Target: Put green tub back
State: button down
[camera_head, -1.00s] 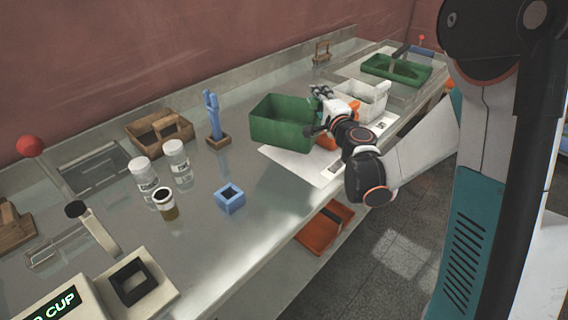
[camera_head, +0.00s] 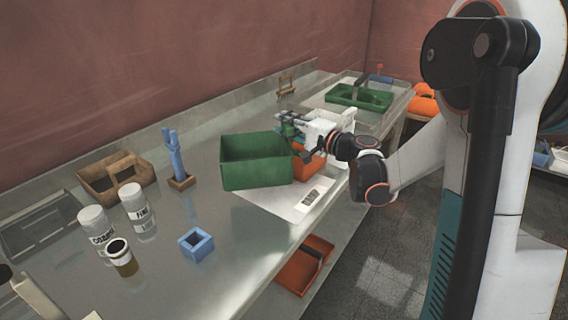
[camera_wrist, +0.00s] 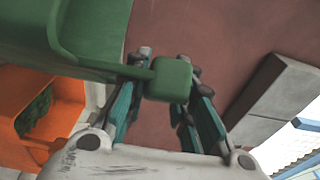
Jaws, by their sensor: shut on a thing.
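The green tub (camera_head: 256,160) is in the middle of the head view, near the left end of a white sheet (camera_head: 290,203) on the bench. It looks slightly tilted and raised, though its underside is hidden. My gripper (camera_head: 284,126) is at the tub's far right corner. In the wrist view the green tub (camera_wrist: 95,25) fills the upper left, and its small green tab (camera_wrist: 170,80) sits between the fingertips of my gripper (camera_wrist: 168,82). The fingers are closed on this tab.
An orange tub (camera_head: 309,165) stands close behind the green tub, below my gripper.

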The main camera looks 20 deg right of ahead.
notch_tip(320, 180, down, 10)
jog(key=b, duration=0.3)
jog(key=shift+f, duration=0.15)
jog(key=c, duration=1.4)
grip_release()
jog(key=shift+o, duration=0.2)
jog(key=shift+s, duration=0.1)
jog(key=shift+s+d, duration=0.25)
jog(key=shift+s, duration=0.05)
jog(key=p+v, duration=0.2)
jog(key=v, duration=0.9)
jog(key=shift+s, duration=0.1)
